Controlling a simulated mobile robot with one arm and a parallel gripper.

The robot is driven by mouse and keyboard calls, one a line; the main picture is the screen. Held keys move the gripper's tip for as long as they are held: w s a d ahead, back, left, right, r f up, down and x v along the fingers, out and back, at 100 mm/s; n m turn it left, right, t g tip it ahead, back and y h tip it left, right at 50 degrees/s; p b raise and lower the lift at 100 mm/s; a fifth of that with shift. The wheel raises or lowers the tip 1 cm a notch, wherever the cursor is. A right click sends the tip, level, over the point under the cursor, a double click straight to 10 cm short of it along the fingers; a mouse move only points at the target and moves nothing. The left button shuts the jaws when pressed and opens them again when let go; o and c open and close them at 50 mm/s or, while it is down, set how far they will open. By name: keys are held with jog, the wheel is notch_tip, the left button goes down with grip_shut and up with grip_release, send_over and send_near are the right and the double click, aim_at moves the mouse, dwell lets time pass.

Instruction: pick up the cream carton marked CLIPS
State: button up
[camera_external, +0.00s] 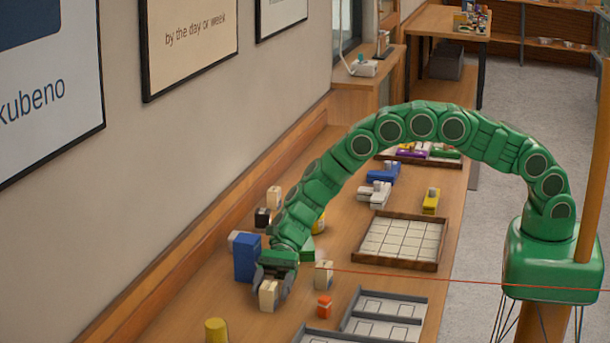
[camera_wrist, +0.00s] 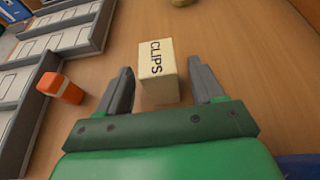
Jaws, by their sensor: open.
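The cream carton marked CLIPS (camera_wrist: 158,72) stands on the wooden counter in the wrist view, its lettering facing up toward the camera. My gripper (camera_wrist: 163,78) is open, with one dark grey finger on each side of the carton's near part. Gaps show between the carton and both fingers, wider on the right. In the external view my gripper (camera_external: 271,283) is low over the counter at the end of my green arm, and the cream carton (camera_external: 268,296) shows at its fingers.
A tall blue box (camera_external: 247,257) stands close behind the gripper. A yellow cylinder (camera_external: 216,331) is nearer the camera. A wooden tray (camera_external: 402,264) lies farther right.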

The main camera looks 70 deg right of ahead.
jog(key=shift+x, duration=1.05)
jog(key=shift+c, duration=0.2)
jog(key=c, duration=1)
jog(key=shift+r, duration=0.15)
jog(key=shift+c, duration=0.2)
